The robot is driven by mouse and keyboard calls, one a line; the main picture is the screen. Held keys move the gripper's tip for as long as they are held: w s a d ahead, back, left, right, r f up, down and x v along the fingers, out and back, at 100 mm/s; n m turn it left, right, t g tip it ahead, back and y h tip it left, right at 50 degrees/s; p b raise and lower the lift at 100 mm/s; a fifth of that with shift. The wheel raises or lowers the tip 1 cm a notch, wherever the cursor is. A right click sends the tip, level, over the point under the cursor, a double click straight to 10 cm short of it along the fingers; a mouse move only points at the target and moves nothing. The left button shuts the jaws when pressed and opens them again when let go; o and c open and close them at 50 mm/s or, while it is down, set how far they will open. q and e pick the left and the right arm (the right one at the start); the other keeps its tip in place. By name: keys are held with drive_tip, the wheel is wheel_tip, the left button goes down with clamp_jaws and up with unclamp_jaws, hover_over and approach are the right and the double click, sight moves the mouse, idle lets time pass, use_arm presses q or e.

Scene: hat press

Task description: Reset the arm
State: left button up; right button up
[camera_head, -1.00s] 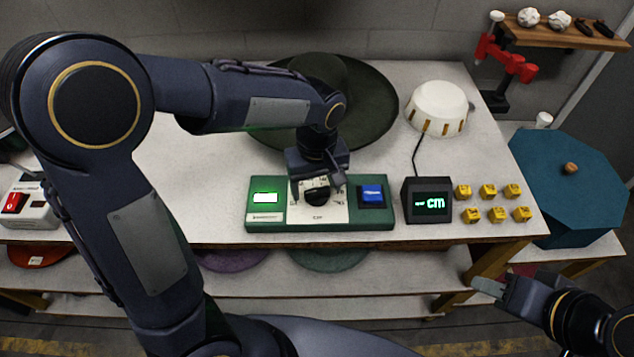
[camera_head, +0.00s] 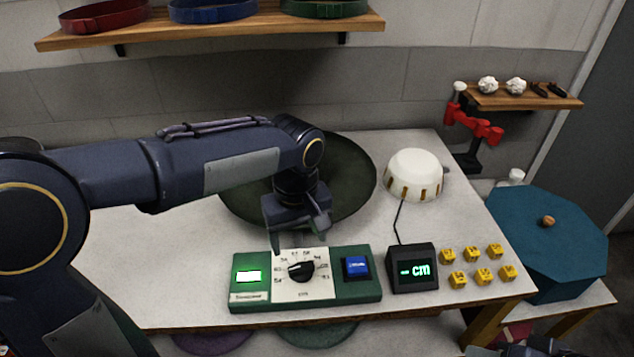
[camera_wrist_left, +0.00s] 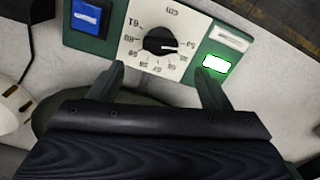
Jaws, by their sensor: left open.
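My left gripper (camera_head: 300,236) is open and empty. It hangs just behind and above the green control box (camera_head: 372,292), which carries a black dial (camera_head: 301,271), a lit green screen (camera_head: 249,277) and a blue button (camera_head: 356,267). In the left wrist view its two fingers (camera_wrist_left: 158,85) are spread, with the dial (camera_wrist_left: 160,41) ahead of them and apart from them. My left arm reaches in from the left over the table. My right gripper (camera_head: 515,348) shows only in part at the bottom edge; its jaws cannot be made out.
A dark green hat (camera_head: 350,185) lies behind the left gripper. A white dome (camera_head: 414,173), a black display reading "- cm" (camera_head: 412,268) and several yellow blocks (camera_head: 458,280) stand to the right. A teal octagonal box (camera_head: 555,245) is at far right. A shelf (camera_head: 215,25) hangs above.

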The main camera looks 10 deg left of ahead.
use_arm(q)
drive_tip(key=s+a+m+t+h, duration=0.2)
drive_tip(key=s+a, duration=0.2)
drive_tip(key=s, duration=0.4)
drive_tip(key=s+a+m+t+h, duration=0.1)
drive_tip(key=s+a+m+t, duration=0.1)
drive_tip(key=s+a, duration=0.3)
drive_tip(key=s+t, duration=0.1)
drive_tip(key=s, duration=0.2)
drive_tip(key=shift+s+f+m+t+h, duration=0.3)
drive_tip(key=shift+s+f+m+h, duration=0.05)
drive_tip(key=shift+f+m+h, duration=0.05)
